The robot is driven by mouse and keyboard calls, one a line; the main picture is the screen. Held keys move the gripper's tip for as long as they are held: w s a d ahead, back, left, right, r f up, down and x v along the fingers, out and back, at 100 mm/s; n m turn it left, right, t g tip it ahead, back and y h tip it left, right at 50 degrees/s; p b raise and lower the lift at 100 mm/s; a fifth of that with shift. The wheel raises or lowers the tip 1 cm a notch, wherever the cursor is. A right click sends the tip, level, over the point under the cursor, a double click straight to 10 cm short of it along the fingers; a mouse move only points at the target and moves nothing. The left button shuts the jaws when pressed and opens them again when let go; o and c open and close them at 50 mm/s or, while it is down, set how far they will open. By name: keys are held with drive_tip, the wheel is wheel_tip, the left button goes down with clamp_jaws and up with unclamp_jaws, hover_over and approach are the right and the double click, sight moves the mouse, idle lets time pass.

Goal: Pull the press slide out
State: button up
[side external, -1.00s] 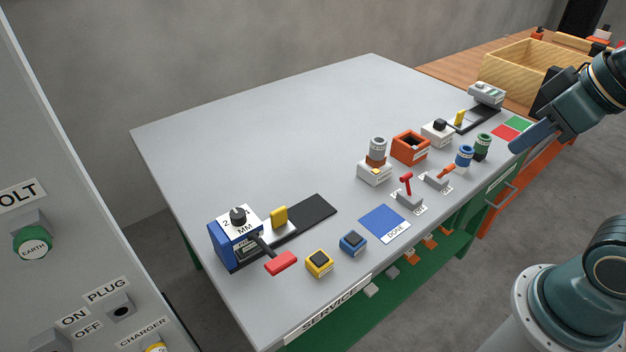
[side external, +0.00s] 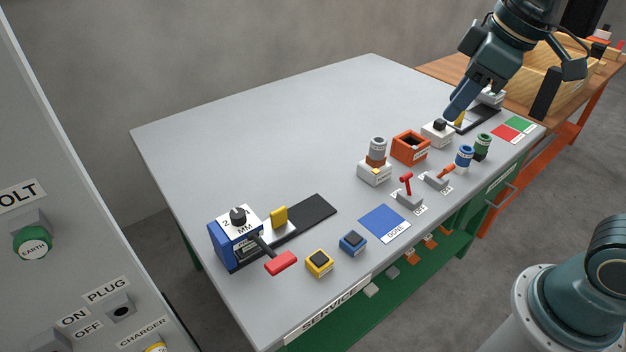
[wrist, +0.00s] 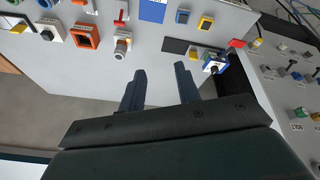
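A blue press-like unit (side external: 228,247) with a knob and a red-ended lever (side external: 281,263) stands at the near left of the table. A slide with an upright yellow tab (side external: 279,216) sits beside it on a black track (side external: 312,212). The unit (wrist: 213,62), tab (wrist: 193,53) and track (wrist: 175,46) also show in the wrist view. A second yellow-tabbed slide (side external: 459,118) is at the far right, partly behind my gripper. I cannot read which is the press. My gripper (side external: 455,108) is above the far right of the table; its fingers (wrist: 161,70) are apart and empty.
An orange box (side external: 410,147), a white block with a stacked grey cylinder (side external: 377,148), small levers and blue and green cylinders stand along the right. Yellow (side external: 319,263) and blue (side external: 352,243) button boxes are near the front. The table's back middle is clear.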

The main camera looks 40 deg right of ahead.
drive_tip(key=w+a+f+n+g, duration=0.1)
drive_tip(key=w+a+n, duration=0.25)
drive_tip(key=w, duration=0.35)
drive_tip(key=n+g, duration=0.3)
drive_tip(key=n, duration=0.7)
hover_over(278, 210)
wheel_tip(278, 210, down, 17)
drive_tip(key=shift+r, duration=0.15)
wheel_tip(278, 210, down, 14)
drive_tip(key=shift+r, duration=0.15)
clamp_jaws()
